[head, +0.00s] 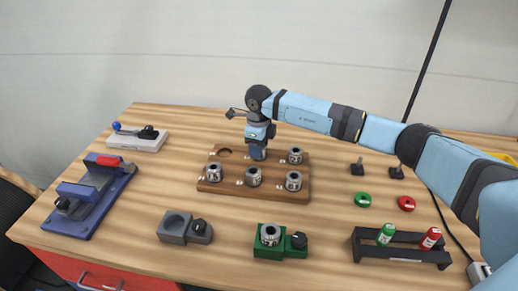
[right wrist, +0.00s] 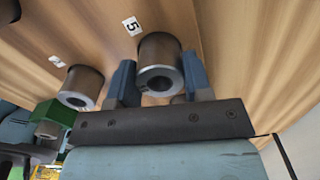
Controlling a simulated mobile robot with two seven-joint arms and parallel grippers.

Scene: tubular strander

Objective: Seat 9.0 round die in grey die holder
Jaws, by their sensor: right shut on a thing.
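My right gripper (head: 257,152) points down over the back of the wooden die board (head: 236,190). In the right wrist view its two blue fingers (right wrist: 160,85) are shut on a steel round die (right wrist: 160,60), whose size I cannot read. Whether this die is clear of the board I cannot tell. Other round dies stand on the board, at its left (head: 215,171), front middle (head: 253,176), front right (head: 293,181) and back right (head: 295,156). The grey die holder (head: 172,238) stands in front of the board, its round recess (head: 177,220) empty. My left gripper is not in view.
A green holder (head: 268,250) with a die in it stands right of the grey one. A black rack (head: 400,250) with two bottles, green and red rings, a blue fixture (head: 88,200) and a white block (head: 138,141) stand around. Bare table lies between board and holders.

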